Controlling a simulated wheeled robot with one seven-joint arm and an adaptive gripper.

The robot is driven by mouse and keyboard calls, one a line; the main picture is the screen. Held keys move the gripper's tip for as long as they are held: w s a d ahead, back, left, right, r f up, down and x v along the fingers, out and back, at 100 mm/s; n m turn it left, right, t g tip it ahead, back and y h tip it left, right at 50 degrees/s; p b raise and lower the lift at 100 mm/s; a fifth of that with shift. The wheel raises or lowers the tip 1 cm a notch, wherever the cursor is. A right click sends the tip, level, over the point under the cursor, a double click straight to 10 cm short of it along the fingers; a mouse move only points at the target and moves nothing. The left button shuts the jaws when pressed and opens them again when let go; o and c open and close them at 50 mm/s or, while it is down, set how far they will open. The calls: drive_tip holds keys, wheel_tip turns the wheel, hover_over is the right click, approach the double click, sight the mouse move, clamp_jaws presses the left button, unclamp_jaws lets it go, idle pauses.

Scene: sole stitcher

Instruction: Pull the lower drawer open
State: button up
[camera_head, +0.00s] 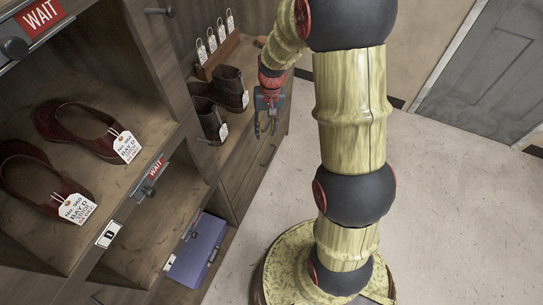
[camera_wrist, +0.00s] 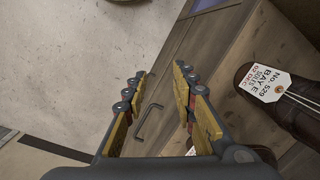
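A wooden cabinet with drawer fronts stands below the shoe counter in the head view. The lower drawer front (camera_head: 241,195) looks closed, and no handle on it is clear there. My gripper (camera_head: 266,133) hangs beside the counter's front edge, fingers pointing down. In the wrist view my gripper (camera_wrist: 160,95) has its fingers apart with nothing held. A thin dark bent bar handle (camera_wrist: 147,121) shows between and beyond the fingers, on the wooden front. I cannot tell which drawer this handle belongs to. The fingers do not appear to touch it.
Dark boots (camera_head: 228,88) with tags stand on the counter above; a tagged shoe also shows in the wrist view (camera_wrist: 255,95). Shelves with red shoes (camera_head: 80,130) and a blue-violet box (camera_head: 198,250) are at left. The pale floor (camera_head: 455,190) at right is clear.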

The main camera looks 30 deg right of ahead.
drive_tip(key=w+d+f+m+g+y, duration=0.1)
drive_tip(key=d+f, duration=0.1)
drive_tip(key=f, duration=0.7)
drive_tip(key=d+f+m+g, duration=0.1)
drive_tip(key=d+f, duration=0.1)
drive_tip(key=f, duration=0.7)
drive_tip(key=m+t+h+b, duration=0.1)
drive_tip(key=m+t+b, duration=0.1)
drive_tip(key=m+t, duration=0.2)
approach(271, 157)
drive_tip(key=f, duration=0.2)
drive_tip(key=f+b, duration=0.1)
drive_tip(key=f, duration=0.1)
drive_tip(key=w+a+f+b, duration=0.1)
drive_tip(key=f, duration=0.2)
drive_tip(key=shift+w+f+b, duration=0.15)
drive_tip(key=shift+f+b, duration=0.2)
drive_tip(key=shift+c, duration=1.2)
drive_tip(key=c, duration=0.4)
clamp_jaws()
